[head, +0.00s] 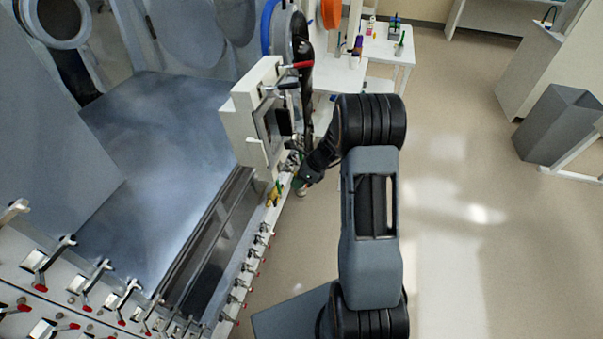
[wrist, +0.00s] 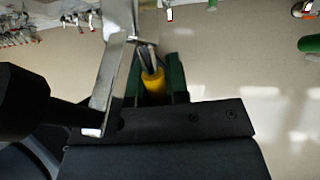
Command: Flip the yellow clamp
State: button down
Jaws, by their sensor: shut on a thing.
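The yellow clamp (head: 273,194) sits on the front edge of the glovebox row, in the line of small metal clamps. In the wrist view its yellow handle (wrist: 153,86) lies between the green fingers of my gripper (wrist: 155,78), which is shut on it. A metal lever arm runs up from the handle. In the head view my gripper (head: 300,183) is small and partly hidden by my dark wrist, so the contact shows better in the wrist view.
Several clamps with red tips (head: 87,307) line the lower left edge. A pale raised frame (head: 257,115) stands just behind the yellow clamp. A white table (head: 388,46) and a grey bin (head: 556,124) stand farther back.

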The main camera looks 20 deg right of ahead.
dwell(0.4)
jog(key=c, duration=1.1)
grip_release()
jog(key=shift+d+r, duration=0.1)
jog(key=v, duration=1.3)
jog(key=shift+r+b, duration=0.4)
jog(key=shift+r, duration=0.05)
jog(key=shift+w, duration=0.15)
